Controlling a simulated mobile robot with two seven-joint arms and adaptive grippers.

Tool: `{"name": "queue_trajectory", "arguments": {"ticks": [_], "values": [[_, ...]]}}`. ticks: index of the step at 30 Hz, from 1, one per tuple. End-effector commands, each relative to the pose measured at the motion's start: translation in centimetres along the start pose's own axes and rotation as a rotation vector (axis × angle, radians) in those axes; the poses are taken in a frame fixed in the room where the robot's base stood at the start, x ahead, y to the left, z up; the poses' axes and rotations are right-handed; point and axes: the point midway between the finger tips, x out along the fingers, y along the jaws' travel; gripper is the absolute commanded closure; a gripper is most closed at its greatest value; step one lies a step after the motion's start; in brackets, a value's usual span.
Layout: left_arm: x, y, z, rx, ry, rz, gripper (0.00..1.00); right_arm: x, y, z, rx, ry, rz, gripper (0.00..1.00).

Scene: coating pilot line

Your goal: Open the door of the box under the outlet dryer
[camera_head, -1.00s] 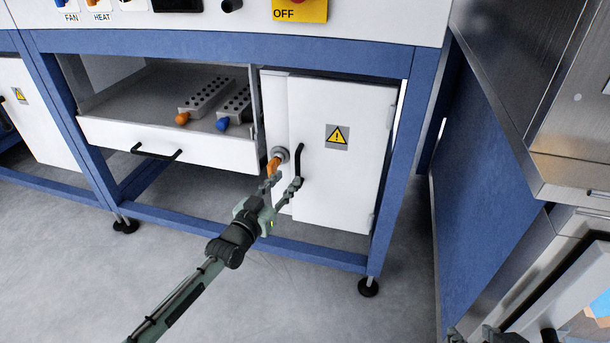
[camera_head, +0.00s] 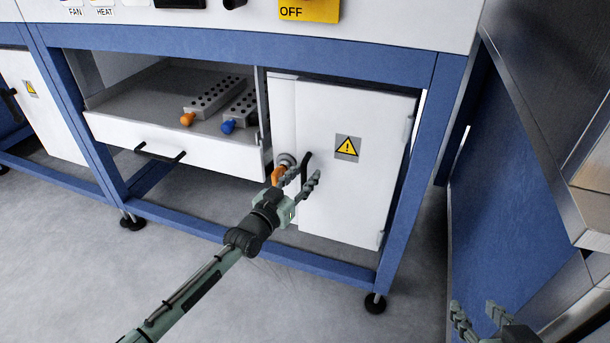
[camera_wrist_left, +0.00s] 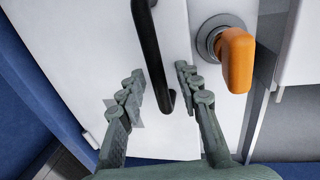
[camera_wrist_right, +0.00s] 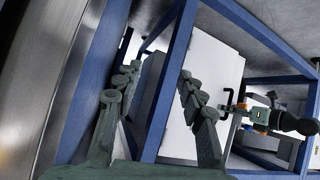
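The box door (camera_head: 360,190) is a white panel with a yellow warning sign, under the bench at right of centre. It looks shut, with hinges on its right edge. Its black bar handle (camera_head: 306,168) is at the left edge. An orange knob (camera_head: 278,174) sits on the white strip left of the handle. My left gripper (camera_head: 302,180) is open at the handle. In the left wrist view the handle (camera_wrist_left: 150,45) has its lower end between the spread fingers, and the orange knob (camera_wrist_left: 237,60) is right of them. My right gripper (camera_head: 480,314) is open and empty, lower right.
Blue frame legs (camera_head: 405,190) flank the box. A blue panel and steel cabinet (camera_head: 550,90) stand at right. The front floor is clear.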

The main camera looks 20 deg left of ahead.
Motion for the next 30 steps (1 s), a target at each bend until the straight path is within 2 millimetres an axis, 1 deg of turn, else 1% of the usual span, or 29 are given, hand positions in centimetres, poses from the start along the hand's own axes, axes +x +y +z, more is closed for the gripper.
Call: {"name": "queue_trajectory", "arguments": {"ticks": [1,9,25,26,30], "values": [[0.0,0.0,0.0,0.000,0.000,0.000,0.67,0.0,0.0,0.0,0.000,0.000,0.000,0.60],[0.0,0.0,0.0,0.000,0.000,0.000,1.00,0.0,0.0,0.0,0.000,0.000,0.000,0.60],[0.0,0.0,0.0,-0.002,-0.001,-0.006,1.00,-0.1,0.1,0.3,0.000,-0.019,0.002,0.60],[0.0,0.1,0.0,-0.002,-0.001,-0.008,1.00,-0.1,0.3,0.5,-0.001,-0.031,0.005,0.60],[-0.1,0.0,-0.1,-0.004,-0.002,-0.027,1.00,-0.7,1.5,2.8,-0.004,-0.135,0.032,0.60]]}}
